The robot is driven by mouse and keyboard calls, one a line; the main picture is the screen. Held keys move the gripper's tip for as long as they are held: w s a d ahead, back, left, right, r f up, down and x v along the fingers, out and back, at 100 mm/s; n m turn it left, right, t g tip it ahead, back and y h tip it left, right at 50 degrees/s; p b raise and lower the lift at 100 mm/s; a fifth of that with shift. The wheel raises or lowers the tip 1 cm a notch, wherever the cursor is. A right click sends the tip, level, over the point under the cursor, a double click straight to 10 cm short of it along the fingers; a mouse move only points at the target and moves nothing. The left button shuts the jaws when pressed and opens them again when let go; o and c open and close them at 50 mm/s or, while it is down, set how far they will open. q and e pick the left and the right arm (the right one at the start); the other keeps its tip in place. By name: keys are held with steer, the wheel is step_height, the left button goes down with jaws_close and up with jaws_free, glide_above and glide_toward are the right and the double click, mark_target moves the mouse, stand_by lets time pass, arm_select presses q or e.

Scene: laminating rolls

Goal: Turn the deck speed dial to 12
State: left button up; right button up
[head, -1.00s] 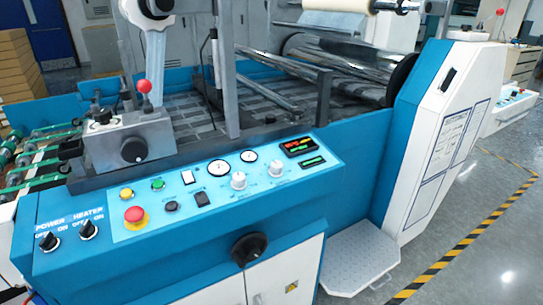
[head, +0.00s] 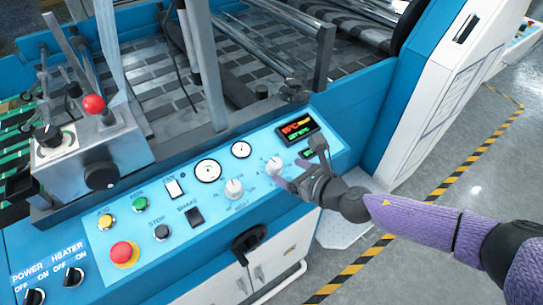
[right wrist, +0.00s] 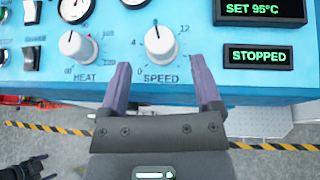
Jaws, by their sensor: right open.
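The white speed dial (right wrist: 160,42) sits on the blue panel above the word SPEED. Its dark pointer line points almost straight up, slightly left, between the marks 4 and 12. The dial also shows in the head view (head: 274,165), beside the fingers. My right gripper (right wrist: 160,88) is open and empty, its two purple fingers apart on either side below the dial, no contact seen. In the head view my right gripper (head: 287,178) reaches in from the right over the panel's front edge.
The heat dial (right wrist: 78,46) is close left of the speed dial. A display (right wrist: 258,55) at right reads STOPPED; another (right wrist: 262,10) reads SET 95°C. A red stop button (head: 124,253) and a black front handle (head: 249,240) stand nearby. Open floor lies right.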

mark_target(279, 167)
steer(key=b+x, duration=0.1)
steer(key=x, duration=0.4)
steer(key=shift+f+b, duration=0.3)
steer(key=shift+b, duration=0.1)
steer(key=shift+w+a, duration=0.2)
steer(key=shift+w, duration=0.05)
steer(key=c, duration=0.6)
jaws_close()
